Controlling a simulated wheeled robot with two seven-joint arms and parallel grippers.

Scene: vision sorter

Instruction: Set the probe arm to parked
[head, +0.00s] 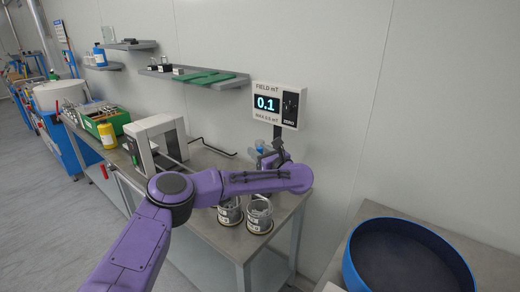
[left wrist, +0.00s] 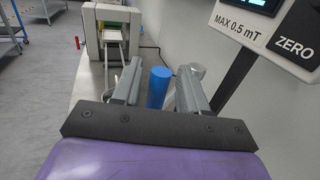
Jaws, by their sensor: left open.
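The field meter (head: 279,105) on the wall reads 0.1 and has a ZERO label; part of it also shows in the left wrist view (left wrist: 270,30). A dark bar (head: 277,132) runs down from the meter and seems to be the probe arm; it slants past the right finger in the left wrist view (left wrist: 237,72). Its lower end is hidden. My left gripper (head: 268,153) is open just below the meter, over the bench. In the left wrist view, a blue cylinder (left wrist: 157,88) shows between the open fingers, apparently beyond them and not gripped. My right gripper is out of view.
Two grey cans (head: 259,214) stand near the bench front, below my left arm. A white gate-shaped machine (head: 155,135) stands to the left. A blue round tub (head: 352,270) is at right. Shelves (head: 205,79) hang above the bench.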

